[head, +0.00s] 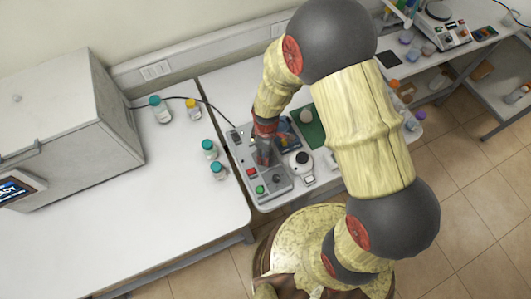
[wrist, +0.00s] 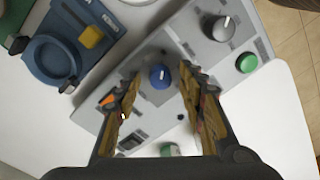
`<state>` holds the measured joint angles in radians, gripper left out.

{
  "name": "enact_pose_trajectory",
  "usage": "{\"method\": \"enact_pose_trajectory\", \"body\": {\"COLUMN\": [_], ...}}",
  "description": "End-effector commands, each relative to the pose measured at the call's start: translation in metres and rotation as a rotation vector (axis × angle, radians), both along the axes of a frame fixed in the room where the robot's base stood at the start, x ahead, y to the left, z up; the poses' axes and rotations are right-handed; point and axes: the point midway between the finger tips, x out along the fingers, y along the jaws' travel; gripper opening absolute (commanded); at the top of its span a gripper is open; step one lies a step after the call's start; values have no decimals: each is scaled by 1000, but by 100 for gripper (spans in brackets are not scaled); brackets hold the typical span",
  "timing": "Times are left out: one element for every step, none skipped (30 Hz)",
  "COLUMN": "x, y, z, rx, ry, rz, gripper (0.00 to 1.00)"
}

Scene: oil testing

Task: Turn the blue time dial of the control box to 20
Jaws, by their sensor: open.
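The control box (head: 272,183) is a grey slab near the front left of the middle table. In the wrist view the control box (wrist: 190,37) runs diagonally. Its blue time dial (wrist: 160,77) has a white pointer mark that points roughly up in that view. My gripper (wrist: 158,86) is open, with one finger on each side of the blue dial and a visible gap to each. I cannot tell from this view how far above the box the fingertips are. In the head view my gripper (head: 265,152) is over the box and hides the blue dial.
The box also carries a grey knob (wrist: 222,29) and a green button (wrist: 247,62). A blue device with a yellow part (wrist: 91,37) is beside it. Teal-capped bottles (head: 209,149) stand left of the box.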

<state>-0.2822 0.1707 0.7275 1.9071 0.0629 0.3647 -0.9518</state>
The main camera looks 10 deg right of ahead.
Motion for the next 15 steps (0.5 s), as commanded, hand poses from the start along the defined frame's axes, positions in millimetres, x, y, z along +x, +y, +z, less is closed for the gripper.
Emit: {"method": "enact_pose_trajectory", "body": {"x": [0,0,0,0,0,0,0,0,0,0,0,0,0,0,0], "y": [0,0,0,0,0,0,0,0,0,0,0,0,0,0,0], "z": [-1,-1,-1,-1,-1,-1,-1,-1,-1,-1,-1,-1,-1,-1,-1], "rx": [0,0,0,0,0,0,0,0,0,0,0,0,0,0,0], "ry": [0,0,0,0,0,0,0,0,0,0,0,0,0,0,0], "rz": [0,0,0,0,0,0,-1,-1,-1,-1,-1,-1,-1,-1,-1], "gripper": [40,40,40,40,40,40,40,39,37,35,33,31,29,28,25]}}
